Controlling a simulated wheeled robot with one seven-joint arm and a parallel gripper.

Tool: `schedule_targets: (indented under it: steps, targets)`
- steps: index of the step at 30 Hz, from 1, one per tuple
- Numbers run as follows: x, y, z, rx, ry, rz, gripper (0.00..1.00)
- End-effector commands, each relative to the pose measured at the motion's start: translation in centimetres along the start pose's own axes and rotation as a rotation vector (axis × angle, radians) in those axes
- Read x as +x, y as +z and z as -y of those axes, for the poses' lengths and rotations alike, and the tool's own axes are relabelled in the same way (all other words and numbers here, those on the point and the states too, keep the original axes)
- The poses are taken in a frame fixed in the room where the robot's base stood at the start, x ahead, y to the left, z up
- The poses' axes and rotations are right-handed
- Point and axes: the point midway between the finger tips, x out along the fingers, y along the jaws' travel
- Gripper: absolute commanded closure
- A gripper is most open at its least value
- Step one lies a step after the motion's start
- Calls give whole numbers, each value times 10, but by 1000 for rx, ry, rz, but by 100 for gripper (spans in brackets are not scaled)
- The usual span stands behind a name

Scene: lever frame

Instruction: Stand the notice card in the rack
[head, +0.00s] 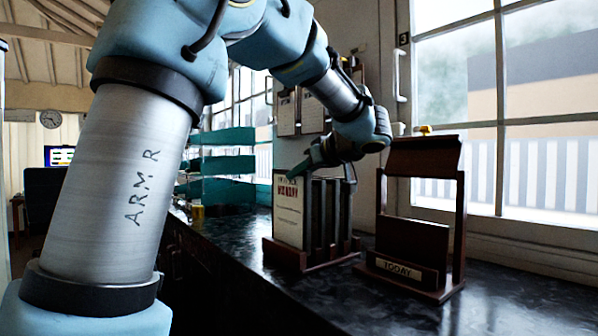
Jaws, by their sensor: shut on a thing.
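The notice card (288,212) is a cream sheet with dark and red print. It is upright at the left end of the dark rack (345,248), its lower edge close to the rack's base. I cannot tell if it is fully seated in a slot. My gripper (303,168) reaches down from the upper right and is shut on the card's top edge. The fingertips are small and partly hidden. Dark upright slats fill the rack to the right of the card.
A brown wooden frame (461,235) with a "TODAY" label stands right of the rack, with a yellow knob (424,130) on top. Teal trays (228,163) stand behind left, with a yellow item (197,212) near them. The dark counter (510,285) is clear at front right.

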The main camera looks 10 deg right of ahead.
Motion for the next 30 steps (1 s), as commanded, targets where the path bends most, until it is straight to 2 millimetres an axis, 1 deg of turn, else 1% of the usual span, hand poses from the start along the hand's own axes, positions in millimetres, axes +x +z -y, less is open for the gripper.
schedule_targets:
  steps: [18,28,29,30]
  targets:
    - [7,16,0,0,0,-1,100]
    - [7,18,0,-1,0,-1,100]
    - [7,18,0,-1,0,-1,78]
    - [7,18,0,-1,0,-1,74]
